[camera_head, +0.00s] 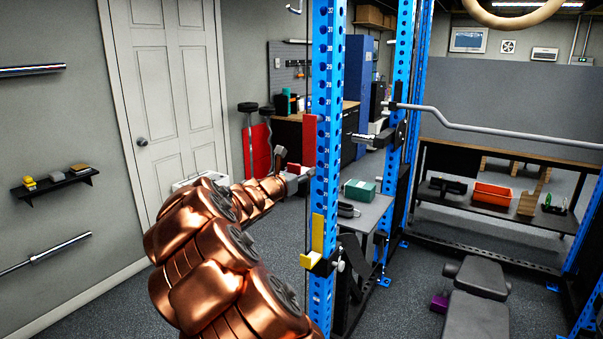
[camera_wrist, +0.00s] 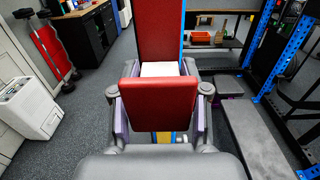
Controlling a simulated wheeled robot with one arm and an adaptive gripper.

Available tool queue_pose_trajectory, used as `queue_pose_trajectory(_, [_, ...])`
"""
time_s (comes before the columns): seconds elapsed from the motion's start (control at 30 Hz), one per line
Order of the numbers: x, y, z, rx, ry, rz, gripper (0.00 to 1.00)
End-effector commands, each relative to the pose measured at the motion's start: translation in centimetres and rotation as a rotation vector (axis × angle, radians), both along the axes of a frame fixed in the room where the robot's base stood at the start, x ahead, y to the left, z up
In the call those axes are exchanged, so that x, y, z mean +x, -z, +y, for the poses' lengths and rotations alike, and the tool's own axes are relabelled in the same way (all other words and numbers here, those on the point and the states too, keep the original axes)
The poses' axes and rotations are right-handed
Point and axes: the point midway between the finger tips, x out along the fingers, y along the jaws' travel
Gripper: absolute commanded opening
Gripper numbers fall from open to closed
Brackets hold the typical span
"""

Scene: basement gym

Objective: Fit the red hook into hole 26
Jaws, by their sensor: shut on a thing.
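The red hook (camera_head: 309,140) is a tall red back plate with a shorter red front lip and a pale inner ledge between them. In the wrist view its lip (camera_wrist: 158,105) sits between the two fingers of my gripper (camera_wrist: 159,92), which is shut on it. My gripper (camera_head: 294,178) is at the left side of the near blue upright (camera_head: 327,110). The back plate stands upright along that post's face. Numbers run down the post beside its holes. The hook's pin and hole 26 cannot be made out, nor whether the plate touches the post.
A yellow hook (camera_head: 318,233) hangs lower on the same upright. A bent bar (camera_head: 480,128) rests in the rack behind. A grey bench (camera_head: 475,305) stands at the right. A white box (camera_wrist: 27,108) stands on the floor at the left. Open floor lies left of the rack.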

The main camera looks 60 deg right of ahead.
Motion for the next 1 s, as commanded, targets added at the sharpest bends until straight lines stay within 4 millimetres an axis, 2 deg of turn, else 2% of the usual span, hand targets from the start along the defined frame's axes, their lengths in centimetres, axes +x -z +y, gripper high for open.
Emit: queue_pose_trajectory(1.0, [0.2,-0.1,-2.9,-0.002,-0.001,0.001,0.00])
